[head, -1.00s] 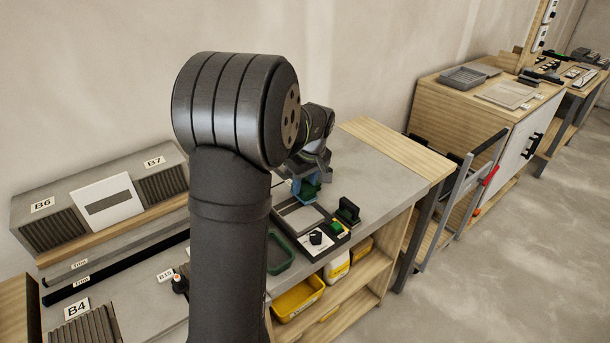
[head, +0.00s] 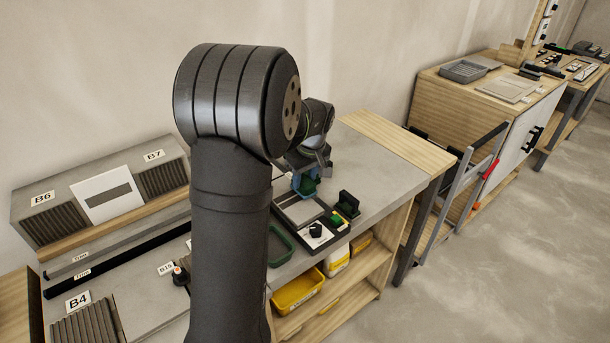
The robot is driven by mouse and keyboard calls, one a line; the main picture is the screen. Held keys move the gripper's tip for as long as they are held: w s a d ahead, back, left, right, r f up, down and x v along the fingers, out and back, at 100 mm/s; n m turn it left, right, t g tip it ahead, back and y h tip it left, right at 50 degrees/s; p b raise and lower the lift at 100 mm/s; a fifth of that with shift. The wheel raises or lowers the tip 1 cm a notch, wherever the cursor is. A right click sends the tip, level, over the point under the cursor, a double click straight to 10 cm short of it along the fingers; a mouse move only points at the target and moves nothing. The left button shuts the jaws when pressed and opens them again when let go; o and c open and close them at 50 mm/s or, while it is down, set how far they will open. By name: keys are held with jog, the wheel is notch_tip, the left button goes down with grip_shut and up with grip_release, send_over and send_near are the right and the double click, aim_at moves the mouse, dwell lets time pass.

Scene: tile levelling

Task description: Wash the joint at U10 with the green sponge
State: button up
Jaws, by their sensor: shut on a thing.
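My gripper (head: 305,181) is beyond my big dark arm link, over the far end of a small grey panel in a dark tray (head: 300,211). Its bluish fingers are shut on a dark green block, which looks like the green sponge (head: 308,187). The sponge is low over the panel; I cannot tell whether it touches. No U10 label is readable, and I cannot make out the joint at this size.
A black knob (head: 316,230) is at the tray's near end. A green-rimmed tub (head: 280,245) lies nearer. A yellow bin (head: 298,289) sits on the shelf below. The grey worktop behind the tray is clear.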

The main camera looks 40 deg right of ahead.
jog(key=shift+f, duration=0.3)
jog(key=shift+a, duration=0.15)
jog(key=shift+a+r, duration=0.15)
jog(key=shift+a, duration=0.85)
jog(key=shift+a+f, duration=0.15)
jog(key=shift+a, duration=1.05)
jog(key=shift+a+f, duration=0.1)
jog(key=shift+a, duration=1.1)
jog(key=shift+a+r, duration=0.1)
jog(key=shift+a, duration=0.85)
jog(key=shift+d+r, duration=0.15)
jog(key=shift+d, duration=1)
jog(key=shift+d+f, duration=0.2)
jog(key=shift+d, duration=3.15)
